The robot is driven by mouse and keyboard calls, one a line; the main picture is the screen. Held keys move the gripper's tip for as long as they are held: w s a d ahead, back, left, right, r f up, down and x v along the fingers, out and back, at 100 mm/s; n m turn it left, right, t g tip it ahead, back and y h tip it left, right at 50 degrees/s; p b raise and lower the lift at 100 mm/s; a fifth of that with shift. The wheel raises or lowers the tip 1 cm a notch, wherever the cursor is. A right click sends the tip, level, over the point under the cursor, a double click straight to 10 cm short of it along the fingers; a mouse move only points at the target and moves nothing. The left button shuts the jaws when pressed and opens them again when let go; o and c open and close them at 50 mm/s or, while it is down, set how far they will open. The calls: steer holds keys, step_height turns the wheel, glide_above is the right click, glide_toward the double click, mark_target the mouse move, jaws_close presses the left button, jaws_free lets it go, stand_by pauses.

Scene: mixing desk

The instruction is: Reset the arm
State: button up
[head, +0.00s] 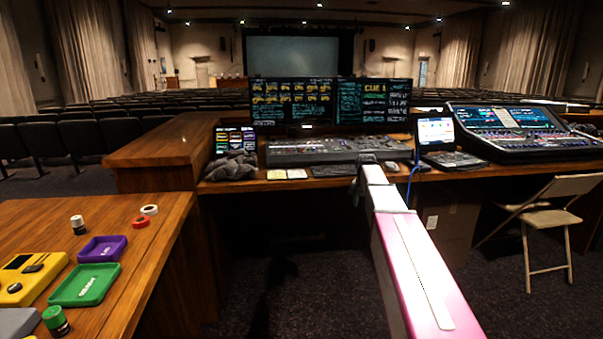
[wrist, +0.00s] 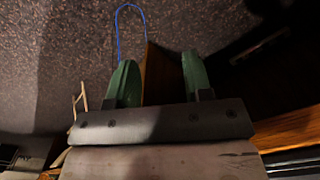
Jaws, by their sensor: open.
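My arm reaches forward from the lower right of the head view, ending at the front edge of the mixing desk (head: 240,184). My gripper (wrist: 159,60) shows in the wrist view as two green fingers set well apart. The gap between them is empty. Below them is the dark gripper body. Beyond the fingers lie dark carpet (wrist: 60,60) and a brown wooden edge. In the head view the gripper end is small and dark, and its fingers cannot be made out.
A mixing console (head: 325,151), monitors (head: 290,100), a laptop (head: 436,134) and a larger console (head: 515,130) stand on the desk. A folding chair (head: 548,205) is at right. A side table (head: 165,215) at left holds a purple tray (head: 103,249) and green tray (head: 85,286). A blue cable (head: 411,182) hangs near my arm.

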steer(key=s+a+f+n, duration=0.2)
steer(key=s+f, duration=0.4)
steer(key=s, duration=0.4)
steer(key=s+a+f+n, duration=0.1)
steer(key=s+a+f, duration=0.1)
steer(key=s+f, duration=0.5)
steer(key=s+a+f+n, duration=0.2)
steer(key=s+f, duration=0.4)
steer(key=s, duration=0.8)
steer(key=shift+s+a+f+n, duration=0.2)
steer(key=shift+s+f+n, duration=0.1)
steer(key=shift+s+f, duration=0.1)
